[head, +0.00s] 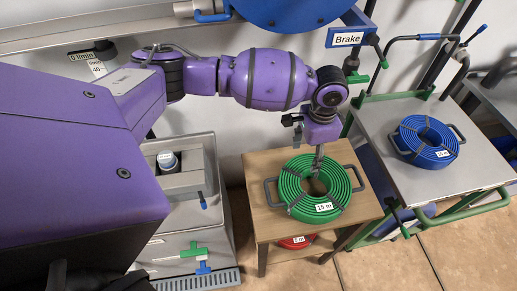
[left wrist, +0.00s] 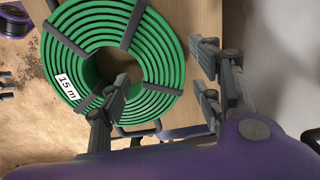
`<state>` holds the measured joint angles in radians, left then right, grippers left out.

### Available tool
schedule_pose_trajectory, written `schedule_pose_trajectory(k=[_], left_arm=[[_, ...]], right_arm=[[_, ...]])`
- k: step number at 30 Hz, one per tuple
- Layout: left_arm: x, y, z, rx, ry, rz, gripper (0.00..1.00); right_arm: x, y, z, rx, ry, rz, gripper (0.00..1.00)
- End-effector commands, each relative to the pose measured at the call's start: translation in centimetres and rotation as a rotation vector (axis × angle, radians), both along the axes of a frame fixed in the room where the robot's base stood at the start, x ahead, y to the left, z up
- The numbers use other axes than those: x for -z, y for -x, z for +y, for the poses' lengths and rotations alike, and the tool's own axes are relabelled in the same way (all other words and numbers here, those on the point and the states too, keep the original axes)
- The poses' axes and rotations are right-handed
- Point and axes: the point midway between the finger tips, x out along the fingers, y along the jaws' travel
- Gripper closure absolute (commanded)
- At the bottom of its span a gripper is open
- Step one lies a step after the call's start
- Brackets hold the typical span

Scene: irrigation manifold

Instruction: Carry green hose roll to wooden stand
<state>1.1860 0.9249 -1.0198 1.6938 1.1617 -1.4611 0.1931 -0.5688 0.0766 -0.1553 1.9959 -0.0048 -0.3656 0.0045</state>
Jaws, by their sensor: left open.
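The green hose roll (head: 295,190), labelled 15 m, lies flat on the top of the wooden stand (head: 270,226), between two grey handles. My left gripper (head: 318,158) points down at the roll's far side and is open. In the left wrist view, one finger of the left gripper (left wrist: 160,90) shows in front of the central hole of the green hose roll (left wrist: 63,50). The other finger shows just outside the roll, over the wood. I cannot tell whether either finger touches the roll. My right gripper is not in view.
A red roll (head: 297,243) labelled 5 m lies on the stand's lower shelf. A blue hose roll (head: 427,140) lies on a grey table (head: 400,188) to the right. A grey unit (head: 187,225) stands to the left. A blue disc and Brake sign (head: 347,39) hang behind.

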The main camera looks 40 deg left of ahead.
Motion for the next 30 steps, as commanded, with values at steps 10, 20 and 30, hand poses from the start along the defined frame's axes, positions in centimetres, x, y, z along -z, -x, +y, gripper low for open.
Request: schedule_pose_trajectory(k=[10, 20, 30], left_arm=[[-5.8, -0.1, -0.1, 0.002, 0.001, -0.004, 0.41], [-6.2, -0.1, -0.1, 0.001, 0.001, -0.002, 0.41], [-6.2, 0.0, -0.1, 0.001, 0.001, -0.001, 0.41]], right_arm=[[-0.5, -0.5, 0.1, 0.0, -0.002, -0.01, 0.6], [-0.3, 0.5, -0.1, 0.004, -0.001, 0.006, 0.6], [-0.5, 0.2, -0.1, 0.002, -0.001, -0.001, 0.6]])
